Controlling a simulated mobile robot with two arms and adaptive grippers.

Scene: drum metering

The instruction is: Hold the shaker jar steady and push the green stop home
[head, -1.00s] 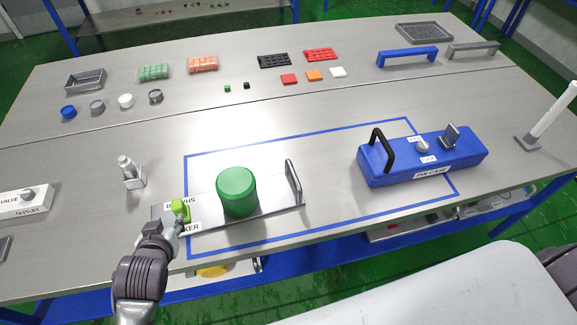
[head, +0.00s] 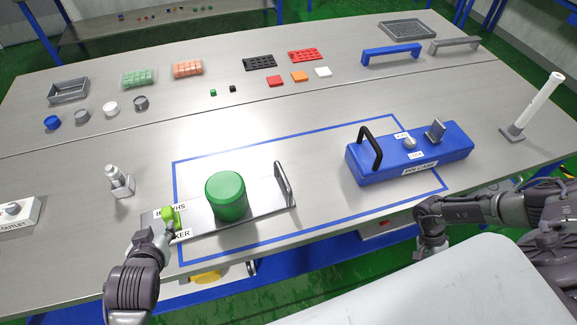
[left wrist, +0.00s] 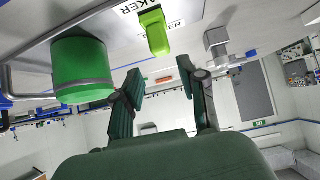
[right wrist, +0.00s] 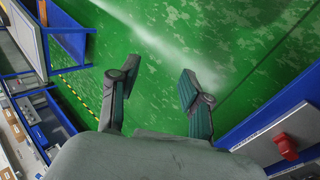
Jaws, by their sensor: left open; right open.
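The shaker jar (head: 227,196) is a green cylinder standing on a grey plate marked SHAKER (head: 262,198) with an upright handle at its right end. The bright green stop (head: 170,217) sits at the plate's left end, apart from the jar. In the left wrist view the stop (left wrist: 154,32) and the jar (left wrist: 82,68) show beyond the fingers. My left gripper (head: 163,236) is open and empty, close to the stop at the plate's left front; contact cannot be told. My right gripper (head: 428,232) is open and empty off the table's front edge, over the floor in the right wrist view (right wrist: 158,92).
A blue pin case (head: 398,163) with a black handle stands to the right, partly inside the blue taped outline. Several trays, caps and small blocks lie farther back.

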